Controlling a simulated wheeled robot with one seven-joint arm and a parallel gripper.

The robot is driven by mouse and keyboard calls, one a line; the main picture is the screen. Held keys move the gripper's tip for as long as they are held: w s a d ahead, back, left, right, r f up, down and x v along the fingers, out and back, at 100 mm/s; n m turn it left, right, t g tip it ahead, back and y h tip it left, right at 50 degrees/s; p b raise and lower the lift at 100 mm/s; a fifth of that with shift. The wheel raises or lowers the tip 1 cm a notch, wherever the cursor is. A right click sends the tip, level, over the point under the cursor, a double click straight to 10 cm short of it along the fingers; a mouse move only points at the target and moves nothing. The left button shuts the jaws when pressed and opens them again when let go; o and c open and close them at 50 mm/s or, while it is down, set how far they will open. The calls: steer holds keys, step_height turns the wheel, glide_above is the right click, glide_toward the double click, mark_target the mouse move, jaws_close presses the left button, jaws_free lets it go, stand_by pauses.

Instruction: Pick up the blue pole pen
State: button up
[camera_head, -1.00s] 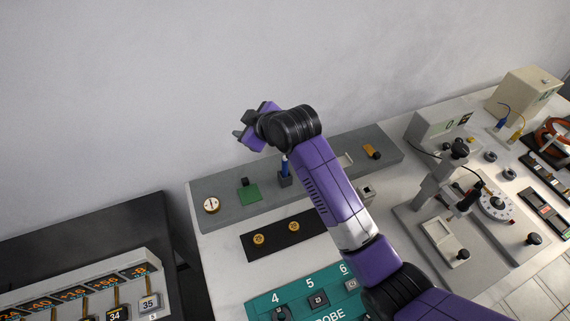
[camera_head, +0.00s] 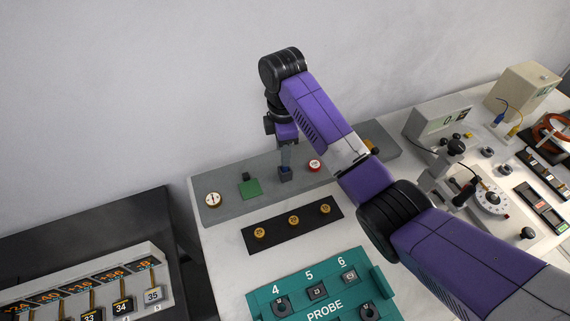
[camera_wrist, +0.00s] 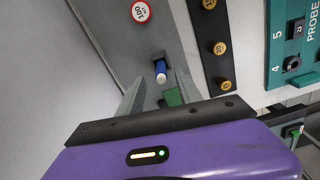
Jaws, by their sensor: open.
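The blue pole pen (camera_wrist: 161,76) stands in a small dark holder (camera_head: 285,175) on the grey shelf. In the wrist view it shows end-on, blue with a pale end, in the gap between my two fingers. My gripper (camera_head: 286,158) points down right over the holder in the head view, and its fingers hide most of the pen there. The gripper (camera_wrist: 160,84) is open, with one finger on each side of the pen in the wrist picture. I cannot tell whether the fingertips reach down past the pen's top.
A black strip with brass knobs (camera_head: 294,221) and a teal probe panel (camera_head: 262,305) lie in front. The wall is close behind.

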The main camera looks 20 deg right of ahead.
steer(key=f, duration=0.4)
steer(key=shift+s+d+p, duration=0.2)
steer(key=shift+p, duration=0.2)
steer(key=shift+c, duration=0.4)
jaws_close()
steer(key=shift+r, duration=0.15)
